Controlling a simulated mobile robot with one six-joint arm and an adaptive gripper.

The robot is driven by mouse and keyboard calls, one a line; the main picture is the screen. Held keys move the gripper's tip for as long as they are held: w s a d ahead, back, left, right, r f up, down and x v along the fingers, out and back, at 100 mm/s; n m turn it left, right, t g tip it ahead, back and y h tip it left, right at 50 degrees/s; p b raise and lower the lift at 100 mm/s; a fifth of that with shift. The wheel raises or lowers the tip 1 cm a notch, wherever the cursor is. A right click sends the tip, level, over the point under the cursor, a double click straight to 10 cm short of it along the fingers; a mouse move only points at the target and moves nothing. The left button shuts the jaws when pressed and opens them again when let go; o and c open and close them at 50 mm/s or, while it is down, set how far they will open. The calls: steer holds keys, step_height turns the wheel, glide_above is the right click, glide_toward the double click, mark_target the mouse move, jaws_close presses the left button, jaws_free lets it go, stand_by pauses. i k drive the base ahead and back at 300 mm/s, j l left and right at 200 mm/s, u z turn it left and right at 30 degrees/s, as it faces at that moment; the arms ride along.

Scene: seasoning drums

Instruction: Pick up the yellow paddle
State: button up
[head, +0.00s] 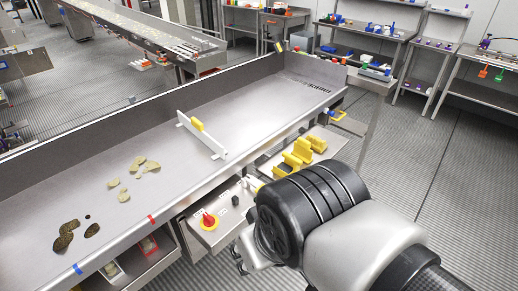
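No single thing is plainly a yellow paddle. Yellow pieces (297,154), blocky in shape, sit on a low steel shelf beside the trough, just beyond my arm. My arm, with a black ribbed joint, fills the lower right, near the yellow pieces. Its end is mostly hidden behind that joint, so I cannot tell the finger state or whether it holds anything.
Brown and pale flakes (147,165) lie in the trough's left part. Benches with small items (365,32) stand at the back right. The grated floor (450,180) at right is clear.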

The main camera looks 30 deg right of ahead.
mark_target(302, 150)
steer(key=i+l, duration=0.15)
steer(key=l, duration=0.2)
steer(key=i+l, duration=0.2)
steer(key=l, duration=0.2)
steer(key=i+l, duration=0.15)
steer(key=l, duration=0.2)
steer(key=i+l, duration=0.15)
steer(key=l, duration=0.25)
steer(key=i+l, duration=0.2)
steer(key=l, duration=0.15)
steer(key=i+l, duration=0.15)
steer(key=l, duration=0.2)
steer(key=i+l, duration=0.15)
steer(key=l, duration=0.25)
